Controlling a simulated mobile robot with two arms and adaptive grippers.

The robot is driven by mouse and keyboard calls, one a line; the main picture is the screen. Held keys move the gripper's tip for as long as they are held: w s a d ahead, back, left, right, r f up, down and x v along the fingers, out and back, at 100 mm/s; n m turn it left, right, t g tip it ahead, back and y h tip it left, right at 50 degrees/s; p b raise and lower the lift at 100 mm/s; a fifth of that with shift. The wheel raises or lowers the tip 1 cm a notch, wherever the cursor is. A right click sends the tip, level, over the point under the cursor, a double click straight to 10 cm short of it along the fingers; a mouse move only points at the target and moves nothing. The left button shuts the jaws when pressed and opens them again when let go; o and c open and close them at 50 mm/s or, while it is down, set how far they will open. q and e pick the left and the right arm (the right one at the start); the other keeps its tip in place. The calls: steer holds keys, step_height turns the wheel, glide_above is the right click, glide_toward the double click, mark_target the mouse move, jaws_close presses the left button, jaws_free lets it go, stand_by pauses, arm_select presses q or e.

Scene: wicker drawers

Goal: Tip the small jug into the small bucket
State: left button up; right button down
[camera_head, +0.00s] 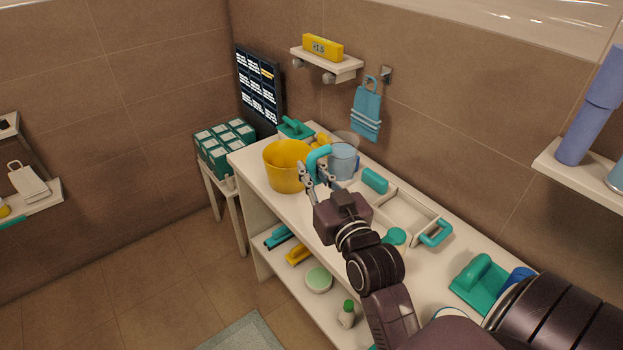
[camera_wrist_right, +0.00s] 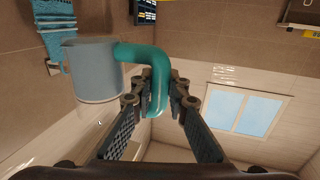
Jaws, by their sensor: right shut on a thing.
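The small jug (camera_head: 342,163) is pale blue with a thick teal handle (camera_head: 318,154). My right gripper (camera_head: 311,174) is shut on that handle, and the jug looks about upright, to the right of the yellow bucket. I cannot tell whether its base touches the counter. In the right wrist view the jug (camera_wrist_right: 95,72) is at the upper left and its handle (camera_wrist_right: 152,70) runs between my fingers. The small bucket (camera_head: 287,167) is yellow and stands upright on the counter, just left of my right gripper. Its inside bottom is hidden. My left gripper is not in view.
A white divided tray (camera_head: 408,213) with a teal handle and a teal-lidded container (camera_head: 395,238) lie right of my gripper. A teal scrubber (camera_head: 482,284) is nearer the right. A blue towel (camera_head: 367,110) hangs behind. Green boxes (camera_head: 224,147) stand left.

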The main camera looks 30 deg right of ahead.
steer(key=shift+w+r, duration=0.1)
steer(key=shift+r, duration=0.5)
steer(key=w+a+f+b, duration=0.1)
steer(key=w+a+f, duration=0.1)
steer(key=w+a, duration=0.2)
steer(key=w+a+f+b, duration=0.2)
steer(key=w+a, duration=0.1)
steer(key=w, duration=0.8)
steer(key=w+a+f+b, duration=0.1)
steer(key=w+a, duration=0.3)
steer(key=w, duration=0.4)
steer(key=shift+a+f, duration=0.35)
steer(key=shift+f, duration=0.45)
step_height(320, 180, down, 2)
steer(key=m, duration=0.4)
steer(key=shift+f+m+g, duration=0.25)
steer(key=shift+m+g, duration=0.15)
steer(key=shift+r+p, duration=0.25)
steer(key=shift+p, duration=0.35)
